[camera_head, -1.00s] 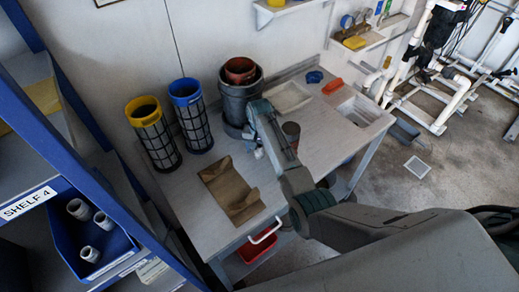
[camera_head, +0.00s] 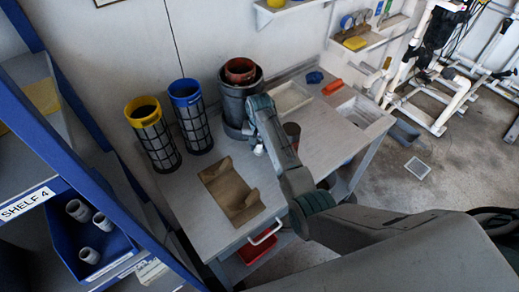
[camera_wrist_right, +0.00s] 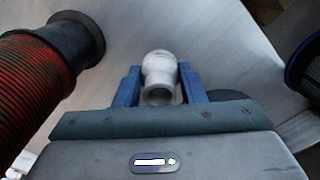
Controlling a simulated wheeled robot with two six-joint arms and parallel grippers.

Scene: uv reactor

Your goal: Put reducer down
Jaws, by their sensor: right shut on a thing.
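My right gripper (camera_head: 254,144) is over the workbench, at the near side of the dark grey bucket. In the right wrist view the blue fingers of the gripper (camera_wrist_right: 160,88) are shut on the reducer (camera_wrist_right: 159,70), a white pipe fitting with a rounded end. In the head view only a small white bit of the reducer (camera_head: 259,151) shows beneath the wrist. I cannot tell if the reducer touches the bench top. My left gripper is out of view.
The workbench (camera_head: 205,223) holds a brown folded tray (camera_head: 228,186), yellow-rimmed (camera_head: 152,132) and blue-rimmed (camera_head: 191,115) mesh cylinders, and the dark bucket (camera_head: 236,103). A blue bin (camera_head: 62,232) with white fittings is on the left shelf. Bench space is bare around the brown tray.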

